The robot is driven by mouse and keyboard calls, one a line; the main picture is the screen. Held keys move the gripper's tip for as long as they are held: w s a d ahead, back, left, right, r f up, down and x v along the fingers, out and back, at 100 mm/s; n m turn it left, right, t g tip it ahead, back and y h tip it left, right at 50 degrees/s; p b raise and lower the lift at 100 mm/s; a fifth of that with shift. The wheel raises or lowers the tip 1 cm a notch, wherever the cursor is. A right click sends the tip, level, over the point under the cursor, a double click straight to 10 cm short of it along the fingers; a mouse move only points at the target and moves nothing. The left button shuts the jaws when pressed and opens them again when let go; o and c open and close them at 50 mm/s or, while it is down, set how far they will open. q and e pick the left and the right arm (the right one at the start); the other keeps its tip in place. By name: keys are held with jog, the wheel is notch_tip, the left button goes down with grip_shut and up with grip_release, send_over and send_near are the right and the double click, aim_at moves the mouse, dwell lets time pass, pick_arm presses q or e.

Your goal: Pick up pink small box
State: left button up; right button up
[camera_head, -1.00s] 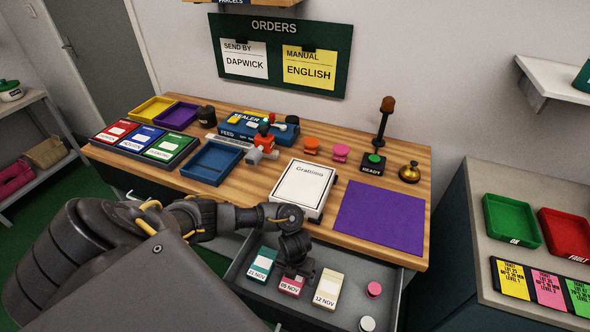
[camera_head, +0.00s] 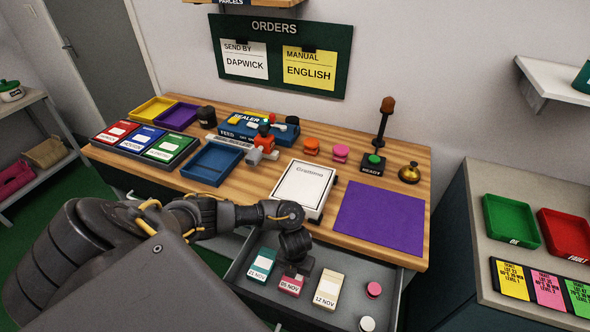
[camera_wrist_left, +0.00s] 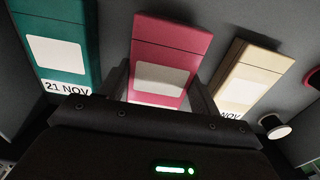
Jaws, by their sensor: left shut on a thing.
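The pink small box (camera_head: 290,286) is in the open drawer (camera_head: 252,297), labelled "05 NOV" in the head view. It is between a teal box (camera_head: 262,263) and a cream box (camera_head: 328,289). My left gripper (camera_head: 294,270) reaches down over it. In the left wrist view the pink box (camera_wrist_left: 168,62) is between the two fingers of my left gripper (camera_wrist_left: 160,90), which is shut on it. Its lower end is hidden by the gripper body. My right gripper is not in view.
In the drawer, a pink round piece (camera_head: 374,289) and a white one (camera_head: 367,323) lie right of the boxes. The tabletop above holds a white Grafiino box (camera_head: 302,190), a purple mat (camera_head: 380,218) and a blue tray (camera_head: 211,163).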

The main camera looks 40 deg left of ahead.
pick_arm(q)
jog(key=s+d+r+p, duration=0.3)
jog(key=d+r+p, duration=0.3)
jog(key=d+r, duration=0.7)
jog(key=w+a+r+n+b, duration=0.2)
jog(key=r+n+b, duration=0.1)
jog(key=n, duration=1)
jog(key=w+a+r+n+b, duration=0.2)
jog(key=a+r+n+b, duration=0.1)
jog(key=n, duration=1)
jog(key=shift+w+r, duration=0.2)
jog(key=shift+r, duration=0.3)
